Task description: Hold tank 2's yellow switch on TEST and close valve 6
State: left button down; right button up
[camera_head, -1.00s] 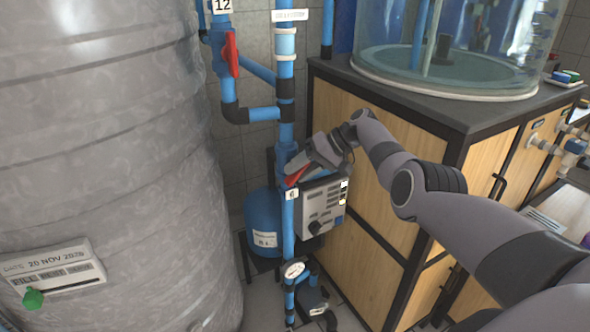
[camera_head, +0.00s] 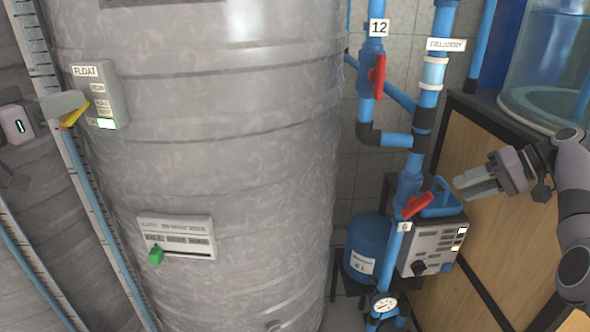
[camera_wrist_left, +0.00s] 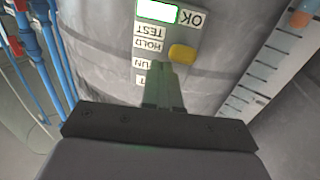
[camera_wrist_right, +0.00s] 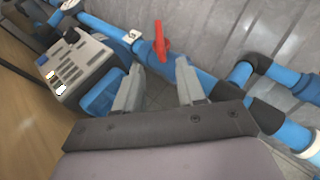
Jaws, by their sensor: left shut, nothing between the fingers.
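The grey FLOAT box (camera_head: 104,96) is on the big grey tank at left; its lower display is lit green. Its yellow switch (camera_head: 73,113) also shows in the left wrist view (camera_wrist_left: 182,53), near the HOLD and TEST labels; its exact position is unclear. My left gripper (camera_head: 75,106) is shut and empty, its tips against or just beside the switch. Valve 6's red handle (camera_head: 417,206) angles away from its blue pipe, above the "6" tag (camera_head: 404,227); it also shows in the right wrist view (camera_wrist_right: 161,42). My right gripper (camera_head: 462,187) is open and empty, right of the handle and apart from it.
A grey control box (camera_head: 432,245) and a blue part (camera_head: 440,199) sit close behind valve 6. Valve 12's red handle (camera_head: 377,76) is above, along its pipe. A wooden cabinet (camera_head: 480,130) stands at right. A label plate (camera_head: 178,238) with a green knob is on the tank.

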jog(key=o, duration=0.8)
jog(key=shift+d, duration=0.1)
jog(key=o, duration=0.3)
jog(key=d+f+h, duration=0.1)
jog(key=f, duration=0.1)
jog(key=w+d+f+t+h, duration=0.1)
jog(key=f+h, duration=0.1)
jog(key=f, duration=0.1)
jog(key=d+f+h, duration=0.1)
jog(key=d+f, duration=0.1)
jog(key=shift+w+f+t+h, duration=0.15)
jog(key=shift+w+t+h, duration=0.15)
jog(key=shift+t+h, duration=0.1)
jog(key=shift+o, duration=0.2)
jog(key=n+t+h, duration=0.4)
jog(key=n+t, duration=0.7)
send_near(419, 208)
jog(key=w, duration=1.1)
jog(key=shift+w, duration=0.1)
